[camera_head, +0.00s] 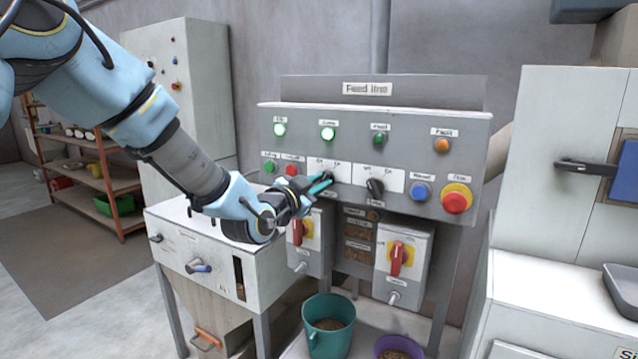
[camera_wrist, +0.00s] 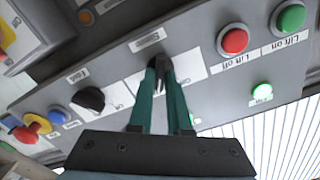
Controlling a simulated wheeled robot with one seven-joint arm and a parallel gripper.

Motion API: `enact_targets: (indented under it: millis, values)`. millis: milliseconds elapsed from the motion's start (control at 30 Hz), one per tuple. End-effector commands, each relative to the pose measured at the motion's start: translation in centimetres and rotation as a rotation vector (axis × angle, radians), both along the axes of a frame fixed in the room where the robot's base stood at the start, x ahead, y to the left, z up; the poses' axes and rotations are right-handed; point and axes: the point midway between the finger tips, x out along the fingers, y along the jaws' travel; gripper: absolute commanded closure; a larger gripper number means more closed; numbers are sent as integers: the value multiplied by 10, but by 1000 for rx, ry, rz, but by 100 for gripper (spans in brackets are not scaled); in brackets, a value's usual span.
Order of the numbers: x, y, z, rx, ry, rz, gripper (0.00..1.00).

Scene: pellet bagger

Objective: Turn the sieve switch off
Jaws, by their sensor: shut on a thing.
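The sieve switch is a dark rotary knob (camera_wrist: 162,64) on a white plate, in the middle of the grey control panel (camera_head: 285,148). In the wrist view, its small label is too blurred to read surely. My gripper (camera_head: 321,181), with teal fingers, reaches the panel from the left. In the wrist view my gripper (camera_wrist: 161,72) is shut on this knob, with one finger on each side. The fingers hide most of the knob, so I cannot tell which way it points.
A second black rotary knob (camera_head: 375,187) sits close to the right. A red button (camera_head: 291,170) and a green button (camera_head: 269,166) are on the left. A blue button (camera_head: 421,192) and a red-yellow stop button (camera_head: 456,199) are farther right. Red-handled isolators (camera_head: 396,258) hang below.

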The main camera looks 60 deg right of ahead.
Motion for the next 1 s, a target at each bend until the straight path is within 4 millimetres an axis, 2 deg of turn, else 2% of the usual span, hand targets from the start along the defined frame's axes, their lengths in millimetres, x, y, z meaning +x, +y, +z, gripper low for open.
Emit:
enact_targets:
  millis: [100,667,1000]
  values:
    - [0,0,0,0,0,0,100]
    - [0,0,-1,0,19,0,100]
    - [1,1,-5,-3,199,1,100]
